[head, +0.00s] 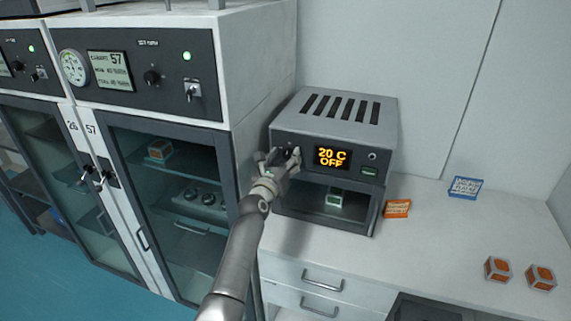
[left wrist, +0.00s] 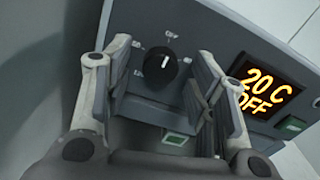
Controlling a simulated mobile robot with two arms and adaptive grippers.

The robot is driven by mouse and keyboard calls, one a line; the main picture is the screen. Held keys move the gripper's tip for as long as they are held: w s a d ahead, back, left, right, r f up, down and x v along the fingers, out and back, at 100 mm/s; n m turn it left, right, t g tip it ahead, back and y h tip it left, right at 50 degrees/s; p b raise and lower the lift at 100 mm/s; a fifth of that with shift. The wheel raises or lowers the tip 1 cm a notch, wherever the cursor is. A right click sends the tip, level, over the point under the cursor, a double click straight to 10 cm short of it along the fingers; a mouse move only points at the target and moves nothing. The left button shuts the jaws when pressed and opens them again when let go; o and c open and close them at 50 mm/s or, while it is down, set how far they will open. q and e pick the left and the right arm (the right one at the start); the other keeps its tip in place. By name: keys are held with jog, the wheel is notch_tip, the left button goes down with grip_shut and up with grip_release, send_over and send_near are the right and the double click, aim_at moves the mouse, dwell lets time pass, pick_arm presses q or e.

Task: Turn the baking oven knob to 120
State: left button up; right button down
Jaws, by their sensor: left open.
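The baking oven (head: 338,112) is a small grey box with slots on top, standing on the white counter. Its display (head: 332,157) reads 20 C OFF in orange, also seen in the left wrist view (left wrist: 263,95). The black round knob (left wrist: 163,68) has a white pointer line aimed up toward a label too blurred to read surely. My left gripper (head: 280,160) is in front of the oven's left panel. In the left wrist view its open fingers (left wrist: 160,88) stand on either side of the knob, apart from it. My right gripper is not in view.
Tall cabinets marked 57 (head: 90,128) stand close on the left. A green-marked cube (head: 334,200) sits in the oven's open chamber.

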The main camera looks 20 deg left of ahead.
pick_arm(q)
jog(key=shift+w, duration=0.3)
jog(key=shift+r, duration=0.1)
jog(key=shift+c, duration=0.2)
jog(key=c, duration=1)
